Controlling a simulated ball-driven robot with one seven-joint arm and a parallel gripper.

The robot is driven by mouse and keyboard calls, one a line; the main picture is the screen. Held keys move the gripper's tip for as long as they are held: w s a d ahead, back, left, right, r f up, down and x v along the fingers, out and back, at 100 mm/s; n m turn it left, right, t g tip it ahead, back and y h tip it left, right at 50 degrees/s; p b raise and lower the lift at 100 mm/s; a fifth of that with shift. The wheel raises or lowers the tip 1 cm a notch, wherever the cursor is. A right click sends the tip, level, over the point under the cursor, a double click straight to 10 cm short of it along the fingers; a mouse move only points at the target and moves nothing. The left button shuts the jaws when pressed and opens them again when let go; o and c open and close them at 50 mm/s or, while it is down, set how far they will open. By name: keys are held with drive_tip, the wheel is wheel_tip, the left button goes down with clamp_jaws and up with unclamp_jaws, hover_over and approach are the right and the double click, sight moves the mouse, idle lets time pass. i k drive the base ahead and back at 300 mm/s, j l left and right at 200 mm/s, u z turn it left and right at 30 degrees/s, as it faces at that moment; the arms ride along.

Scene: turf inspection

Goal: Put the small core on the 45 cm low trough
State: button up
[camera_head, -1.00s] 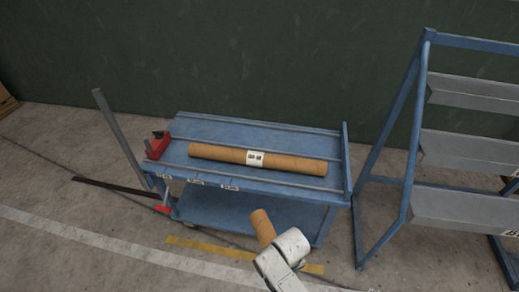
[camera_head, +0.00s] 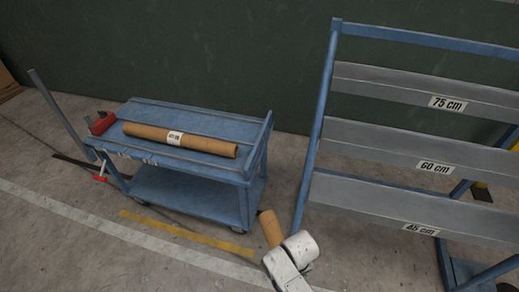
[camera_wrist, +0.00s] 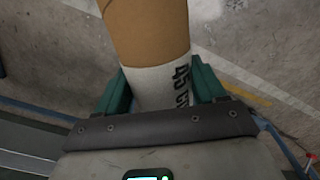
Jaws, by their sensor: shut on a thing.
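The small core is a brown cardboard tube (camera_wrist: 146,30) with a white printed label. In the wrist view my gripper (camera_wrist: 160,88) is shut on it, its green jaws on both sides of the label. In the head view only the tube's end (camera_head: 270,229) shows beyond my white wrist, right of the cart's lower corner; the jaws are hidden there. The 45 cm low trough (camera_head: 381,209) is the lowest grey trough on the blue rack at the right, with a "45 cm" label. The held core is left of and below this trough in the picture.
A blue cart (camera_head: 205,124) at the left carries a longer brown core (camera_head: 200,143) and a red tool (camera_head: 101,123). The 60 cm trough (camera_head: 400,156) and 75 cm trough (camera_head: 400,92) sit above. The blue rack upright (camera_head: 316,130) stands between cart and troughs.

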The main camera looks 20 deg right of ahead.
sight(412, 210)
drive_tip(key=k+l, duration=0.15)
drive_tip(key=l, duration=0.25)
drive_tip(key=k+l, duration=0.2)
drive_tip(key=l, duration=0.2)
drive_tip(key=k+l, duration=0.15)
drive_tip(key=l, duration=0.25)
drive_tip(key=k+l, duration=0.15)
drive_tip(key=l, duration=0.2)
drive_tip(key=k+l, duration=0.2)
drive_tip(key=l, duration=0.2)
